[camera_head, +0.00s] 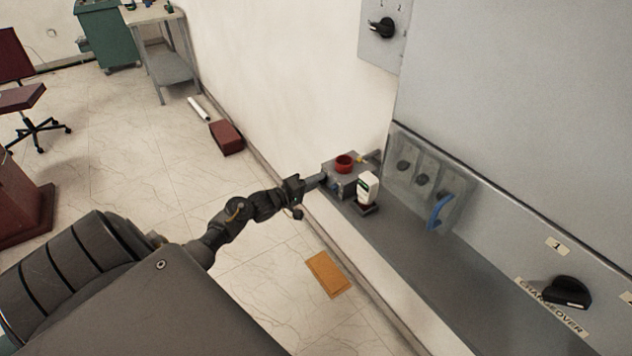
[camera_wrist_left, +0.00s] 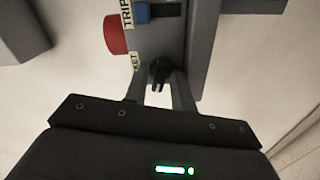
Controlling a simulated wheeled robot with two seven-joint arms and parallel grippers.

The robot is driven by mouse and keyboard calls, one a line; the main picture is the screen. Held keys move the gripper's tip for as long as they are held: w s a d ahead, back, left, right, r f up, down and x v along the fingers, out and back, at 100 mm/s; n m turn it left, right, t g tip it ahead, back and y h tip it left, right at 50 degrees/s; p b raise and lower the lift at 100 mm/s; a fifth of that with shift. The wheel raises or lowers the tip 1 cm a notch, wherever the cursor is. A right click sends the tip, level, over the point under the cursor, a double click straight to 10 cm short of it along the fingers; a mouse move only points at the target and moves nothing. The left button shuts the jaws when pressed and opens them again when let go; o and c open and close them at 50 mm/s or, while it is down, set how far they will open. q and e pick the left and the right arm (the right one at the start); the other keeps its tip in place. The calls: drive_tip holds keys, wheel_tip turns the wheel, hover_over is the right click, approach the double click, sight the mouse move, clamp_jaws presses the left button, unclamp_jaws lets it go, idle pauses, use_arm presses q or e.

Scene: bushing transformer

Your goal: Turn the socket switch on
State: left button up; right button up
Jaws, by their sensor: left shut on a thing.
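In the left wrist view the box face (camera_wrist_left: 158,42) shows the red button (camera_wrist_left: 115,35), a blue part (camera_wrist_left: 142,13) and labels reading "TRIP" and, partly hidden, "KET". My left gripper (camera_head: 318,181) reaches the box's left side. In the left wrist view its fingers (camera_wrist_left: 160,85) are shut on a small black switch knob (camera_wrist_left: 158,72). The right gripper is not in view.
A white bottle (camera_head: 367,188) stands right beside the box.

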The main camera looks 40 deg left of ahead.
use_arm(q)
drive_tip(key=shift+m+b, duration=1.15)
drive_tip(key=shift+m, duration=6.15)
drive_tip(key=o, duration=0.7)
drive_tip(key=b+v, duration=0.1)
drive_tip(key=v, duration=1)
drive_tip(key=shift+b, duration=0.4)
